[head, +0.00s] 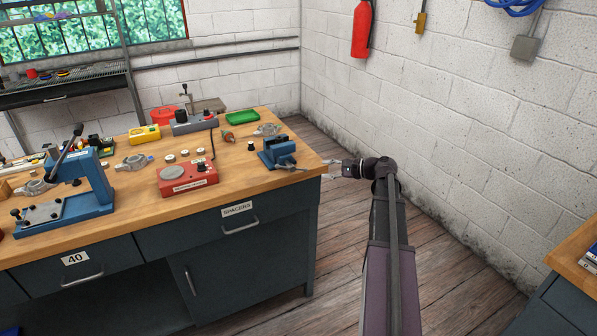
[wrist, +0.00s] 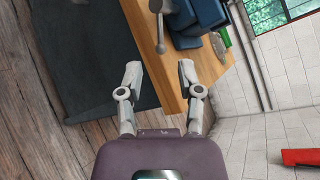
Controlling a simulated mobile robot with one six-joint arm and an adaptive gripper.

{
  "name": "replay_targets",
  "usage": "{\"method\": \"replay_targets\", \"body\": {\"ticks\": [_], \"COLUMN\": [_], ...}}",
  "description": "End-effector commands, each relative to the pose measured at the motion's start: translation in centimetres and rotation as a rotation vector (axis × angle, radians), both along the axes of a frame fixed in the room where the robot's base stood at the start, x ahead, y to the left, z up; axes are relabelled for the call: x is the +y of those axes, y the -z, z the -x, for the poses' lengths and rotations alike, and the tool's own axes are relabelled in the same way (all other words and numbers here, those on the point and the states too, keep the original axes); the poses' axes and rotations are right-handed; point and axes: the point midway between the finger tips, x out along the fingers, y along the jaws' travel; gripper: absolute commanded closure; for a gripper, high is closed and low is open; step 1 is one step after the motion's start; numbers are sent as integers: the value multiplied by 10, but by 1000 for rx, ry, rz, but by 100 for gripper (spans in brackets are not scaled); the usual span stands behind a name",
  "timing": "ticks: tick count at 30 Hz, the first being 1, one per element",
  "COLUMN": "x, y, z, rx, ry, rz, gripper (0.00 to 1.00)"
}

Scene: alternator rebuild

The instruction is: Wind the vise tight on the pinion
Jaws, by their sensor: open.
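The blue vise (head: 276,153) stands on the bench top near its right front corner, with its screw and handle bar toward the bench's edge. In the wrist view the vise (wrist: 203,14) is at the top, cut off by the frame. Its grey handle bar (wrist: 159,33) with a ball end hangs in front of it. My gripper (head: 330,168) is just off the bench's right corner, level with the vise. In the wrist view my gripper (wrist: 158,74) is open and empty, its fingers short of the handle's ball end. I cannot make out the pinion in either view.
The wooden bench (head: 225,187) also holds a red tester box (head: 188,180), a blue press (head: 85,185), a green tray (head: 242,117) and a yellow meter (head: 145,134). A red extinguisher (head: 362,30) hangs on the wall. The floor right of the bench is clear.

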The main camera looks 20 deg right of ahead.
Motion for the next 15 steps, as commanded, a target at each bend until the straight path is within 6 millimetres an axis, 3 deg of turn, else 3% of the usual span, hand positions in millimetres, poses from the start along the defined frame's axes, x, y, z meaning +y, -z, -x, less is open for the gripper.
{"method": "replay_targets", "body": {"ticks": [15], "x": [52], "y": [21], "z": [-56], "rx": [1], "ry": [-3], "rz": [0], "gripper": [53]}}
